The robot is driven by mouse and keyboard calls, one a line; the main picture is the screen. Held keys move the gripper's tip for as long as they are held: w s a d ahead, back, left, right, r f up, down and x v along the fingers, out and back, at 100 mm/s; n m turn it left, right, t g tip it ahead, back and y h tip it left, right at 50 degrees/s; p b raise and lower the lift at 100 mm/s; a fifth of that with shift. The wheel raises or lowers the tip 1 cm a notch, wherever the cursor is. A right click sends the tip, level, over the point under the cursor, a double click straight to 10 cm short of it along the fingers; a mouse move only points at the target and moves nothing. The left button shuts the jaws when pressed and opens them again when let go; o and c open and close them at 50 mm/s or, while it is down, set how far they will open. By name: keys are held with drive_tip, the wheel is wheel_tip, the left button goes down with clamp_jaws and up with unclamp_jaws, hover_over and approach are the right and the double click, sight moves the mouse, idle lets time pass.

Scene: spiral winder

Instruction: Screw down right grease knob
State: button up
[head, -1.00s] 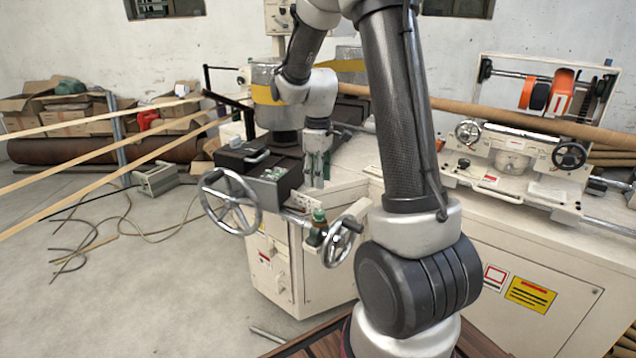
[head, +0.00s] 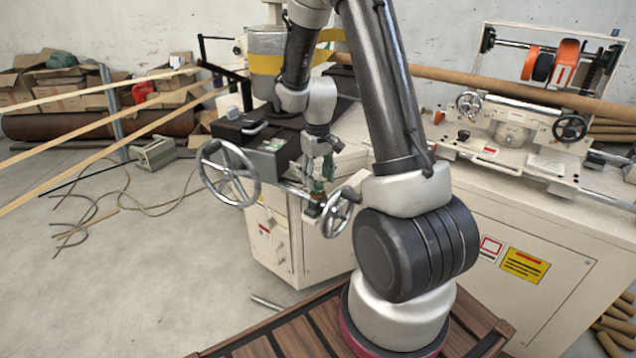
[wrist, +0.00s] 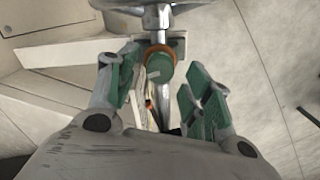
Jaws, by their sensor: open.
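The right grease knob is a small round green cap (wrist: 160,67), seen from above in the wrist view beside a metal shaft. In the head view the green grease fitting (head: 316,196) stands beside the right handwheel (head: 341,212), partly hidden by my gripper. My gripper (wrist: 160,90) points down with its green-padded fingers apart. In the wrist view the knob shows between the two fingers, towards their far ends. I cannot tell whether either finger touches it. In the head view my gripper (head: 318,178) is directly above the fitting.
A larger handwheel (head: 230,173) stands to the left of my gripper. A black box (head: 262,140) sits on the machine just behind. The cream machine cabinet (head: 540,262) runs to the right. Long paper strips (head: 100,92) cross the left side. Open floor lies at front left.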

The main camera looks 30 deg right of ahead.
sight(318, 183)
drive_tip(key=shift+f, duration=1.25)
drive_tip(key=c, duration=1)
drive_tip(key=shift+m, duration=0.7)
drive_tip(key=o, duration=1)
wheel_tip(318, 183, up, 12)
